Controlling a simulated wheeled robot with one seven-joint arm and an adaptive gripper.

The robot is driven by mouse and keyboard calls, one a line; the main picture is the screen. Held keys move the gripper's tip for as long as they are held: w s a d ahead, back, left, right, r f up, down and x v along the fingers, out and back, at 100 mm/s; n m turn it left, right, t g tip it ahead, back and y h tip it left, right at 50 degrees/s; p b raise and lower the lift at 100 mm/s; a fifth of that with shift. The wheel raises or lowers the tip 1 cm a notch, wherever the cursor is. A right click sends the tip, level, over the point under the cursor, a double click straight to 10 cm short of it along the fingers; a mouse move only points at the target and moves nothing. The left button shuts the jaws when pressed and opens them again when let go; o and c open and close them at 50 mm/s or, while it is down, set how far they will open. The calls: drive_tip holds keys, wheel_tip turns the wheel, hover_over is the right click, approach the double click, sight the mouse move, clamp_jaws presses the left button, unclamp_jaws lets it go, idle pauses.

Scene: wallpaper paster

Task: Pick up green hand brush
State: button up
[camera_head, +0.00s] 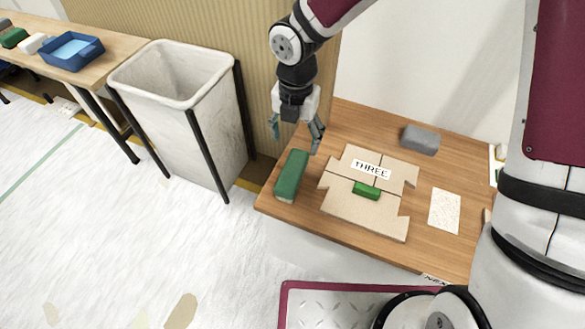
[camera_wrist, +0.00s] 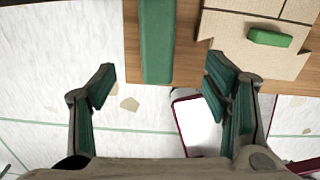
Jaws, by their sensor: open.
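The green hand brush (camera_head: 291,175) lies near the left edge of the wooden table, a long green block with a pale strip at its lower end. My gripper (camera_head: 296,133) is open and empty, in the air above and a little behind the brush in the head view. In the wrist view the brush (camera_wrist: 157,42) runs down from the top edge, between the lines of the two spread fingers (camera_wrist: 160,88). The fingers do not touch it. Its top end is cut off in the wrist view.
Tan cardboard pieces (camera_head: 365,212) with a "THREE" label and a small green block (camera_head: 367,190) lie right of the brush. A grey block (camera_head: 420,139) and a speckled sheet (camera_head: 444,211) are further right. A white bin (camera_head: 180,110) stands left of the table (camera_head: 350,244).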

sight(292, 169)
wheel_tip(292, 169, down, 8)
drive_tip(key=b, duration=0.3)
drive_tip(key=shift+f, duration=0.1)
drive_tip(key=shift+s+a+f+b, duration=0.15)
drive_tip(key=shift+f+b, duration=0.75)
drive_tip(key=shift+f, duration=0.4)
drive_tip(key=shift+s+a+f+b, duration=0.15)
drive_tip(key=shift+f+b, duration=0.75)
drive_tip(key=shift+f, duration=0.4)
drive_tip(key=shift+r, duration=0.1)
drive_tip(key=c, duration=1.3)
drive_tip(key=shift+c, duration=0.2)
drive_tip(key=shift+r+p, duration=0.55)
drive_tip(key=shift+r, duration=0.2)
drive_tip(key=shift+s+d+r+p, duration=0.15)
drive_tip(key=shift+r+p, duration=0.3)
drive_tip(key=shift+r, duration=0.15)
drive_tip(key=shift+s+d+r+p, duration=0.15)
drive_tip(key=shift+r+p, duration=0.25)
drive_tip(key=shift+r, duration=0.2)
drive_tip(key=s+d, duration=0.3)
drive_tip(key=s, duration=0.1)
drive_tip(key=s+d+p, duration=0.1)
drive_tip(key=s+d, duration=0.2)
drive_tip(key=s, duration=0.1)
drive_tip(key=s+d+r+p, duration=0.1)
drive_tip(key=s+d, duration=0.2)
drive_tip(key=shift+s+d, duration=0.25)
drive_tip(key=shift+s, duration=0.15)
